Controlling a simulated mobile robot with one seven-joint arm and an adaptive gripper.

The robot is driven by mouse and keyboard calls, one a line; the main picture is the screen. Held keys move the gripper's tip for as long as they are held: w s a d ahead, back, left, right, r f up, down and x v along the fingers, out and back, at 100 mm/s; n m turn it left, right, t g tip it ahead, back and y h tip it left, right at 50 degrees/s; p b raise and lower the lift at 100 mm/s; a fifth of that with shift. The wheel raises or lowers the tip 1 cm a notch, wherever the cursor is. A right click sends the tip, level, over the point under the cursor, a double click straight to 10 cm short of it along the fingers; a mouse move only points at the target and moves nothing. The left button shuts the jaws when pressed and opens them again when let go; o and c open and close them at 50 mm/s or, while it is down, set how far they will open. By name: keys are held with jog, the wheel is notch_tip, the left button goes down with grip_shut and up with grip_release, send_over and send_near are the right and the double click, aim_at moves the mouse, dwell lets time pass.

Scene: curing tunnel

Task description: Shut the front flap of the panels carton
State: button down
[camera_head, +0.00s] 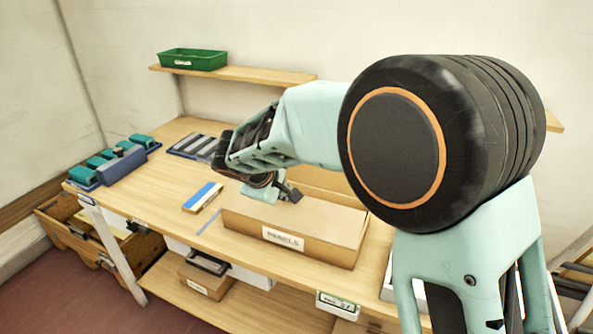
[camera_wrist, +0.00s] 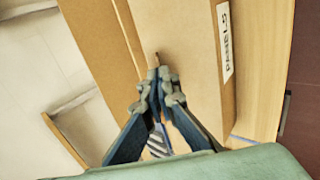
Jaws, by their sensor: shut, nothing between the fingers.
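The panels carton (camera_head: 320,250) is a long brown box on the bench, with a white PANELS label on its front face. It also shows in the wrist view (camera_wrist: 232,105), label at the right. A flat panel of card (camera_wrist: 180,35), which looks like the front flap, lies across the top from the labelled edge. A back flap (camera_head: 325,182) stands up behind; its brown face (camera_wrist: 90,50) fills the upper left of the wrist view. My gripper (camera_wrist: 160,72) is shut and empty, tips over the carton top at its left part; I cannot tell whether they touch it.
A blue-and-white box (camera_head: 203,197) and a blue strip (camera_head: 208,222) lie left of the carton. Teal items (camera_head: 103,160) stand in a blue tray at the bench's left end. A green bin (camera_head: 192,60) sits on the wall shelf. My arm hides the bench's right part.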

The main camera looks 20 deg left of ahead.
jog(key=w+g+p, duration=0.2)
jog(key=p, duration=0.1)
jog(key=shift+d, duration=0.1)
jog(key=shift+w+f+g+p, duration=0.15)
jog(key=shift+f+g+p, duration=0.15)
jog(key=shift+p, duration=0.25)
jog(key=shift+w+f, duration=0.6)
jog(key=shift+w+d+f+b, duration=0.1)
jog(key=shift+w+f+b, duration=1)
jog(key=shift+f, duration=0.05)
jog(key=shift+r, duration=0.1)
